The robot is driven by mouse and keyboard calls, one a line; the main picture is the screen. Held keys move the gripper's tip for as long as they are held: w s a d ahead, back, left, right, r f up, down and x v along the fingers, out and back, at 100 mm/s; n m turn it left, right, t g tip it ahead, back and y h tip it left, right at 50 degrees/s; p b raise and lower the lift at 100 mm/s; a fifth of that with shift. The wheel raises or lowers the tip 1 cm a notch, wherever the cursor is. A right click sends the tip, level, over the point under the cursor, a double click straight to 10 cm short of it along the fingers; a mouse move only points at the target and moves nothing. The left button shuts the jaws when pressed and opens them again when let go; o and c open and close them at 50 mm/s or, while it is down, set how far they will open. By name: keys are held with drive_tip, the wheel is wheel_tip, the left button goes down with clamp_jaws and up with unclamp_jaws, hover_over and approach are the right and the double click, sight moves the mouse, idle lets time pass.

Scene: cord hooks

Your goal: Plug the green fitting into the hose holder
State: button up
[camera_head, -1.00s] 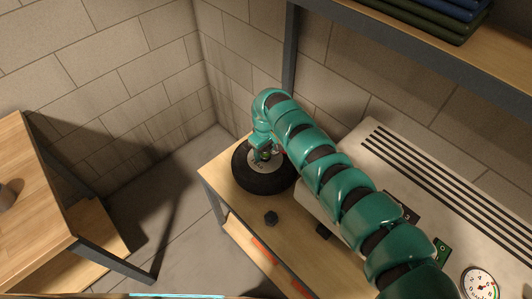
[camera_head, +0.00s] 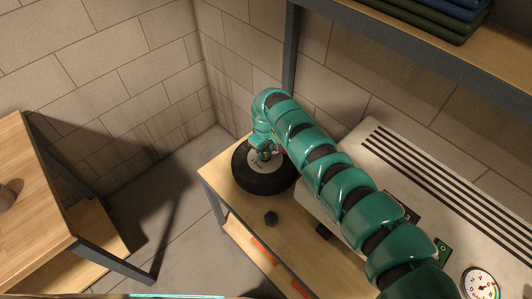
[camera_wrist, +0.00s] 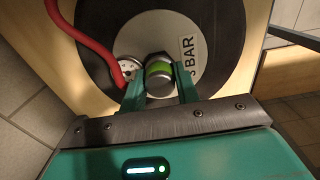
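The green fitting (camera_wrist: 159,70) shows in the wrist view as a grey cylinder with a bright green band. It also shows small in the head view (camera_head: 266,155). My gripper (camera_wrist: 159,84) has a finger against each side of it, with no clear gap. The fitting is over the pale centre of a black round unit (camera_wrist: 92,66), which sits on the low bench in the head view (camera_head: 262,183). A dark collar (camera_wrist: 157,57) shows just beyond the fitting. I cannot tell whether this is the hose holder or whether the fitting is seated in it.
A red hose (camera_wrist: 84,38) runs down the left of the wrist view, passing close to the left finger. A striped white unit (camera_head: 430,185) is at right. Block walls and an overhead shelf (camera_head: 400,45) are close behind.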

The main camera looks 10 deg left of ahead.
drive_tip(key=shift+r, duration=0.2)
clamp_jaws()
drive_tip(key=shift+r+p, duration=2.25)
drive_tip(key=shift+r, duration=0.6)
